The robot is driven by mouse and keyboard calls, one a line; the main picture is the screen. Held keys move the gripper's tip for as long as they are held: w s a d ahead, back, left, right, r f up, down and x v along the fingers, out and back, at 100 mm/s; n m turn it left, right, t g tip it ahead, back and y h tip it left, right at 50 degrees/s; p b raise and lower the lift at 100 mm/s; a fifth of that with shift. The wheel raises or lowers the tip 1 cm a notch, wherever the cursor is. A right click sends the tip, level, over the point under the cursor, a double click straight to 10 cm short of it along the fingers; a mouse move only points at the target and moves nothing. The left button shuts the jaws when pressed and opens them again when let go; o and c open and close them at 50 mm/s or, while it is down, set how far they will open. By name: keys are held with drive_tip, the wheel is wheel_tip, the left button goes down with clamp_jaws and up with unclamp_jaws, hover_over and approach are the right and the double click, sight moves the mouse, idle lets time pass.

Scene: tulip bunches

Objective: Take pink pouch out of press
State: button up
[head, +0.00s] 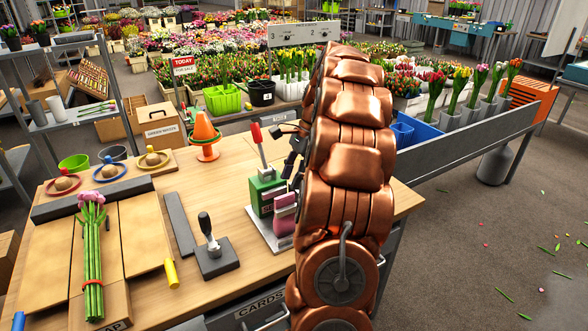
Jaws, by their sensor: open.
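The press in the head view is a green block (262,195) on a light grey base plate (262,235), with a red-tipped upright lever (257,138). The pink pouch (284,222) stands upright at the right side of the green block, above the base plate. Its right side is close to my copper arm. My gripper (290,160) shows as dark finger parts just left of the arm, above the pouch and right of the lever. It is open and apart from the pouch. Much of the gripper is hidden behind my arm.
A small black-handled press (215,255) and a dark grey bar (180,224) lie left. A tulip bunch (91,250) rests on a board further left. An orange cone (205,135) stands behind. The wooden table (185,305) has bare room at its front.

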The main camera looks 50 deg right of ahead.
sight(285, 195)
drive_tip(key=shift+p+x, duration=0.4)
drive_tip(key=shift+x, duration=2.25)
clamp_jaws()
drive_tip(key=shift+r, duration=0.2)
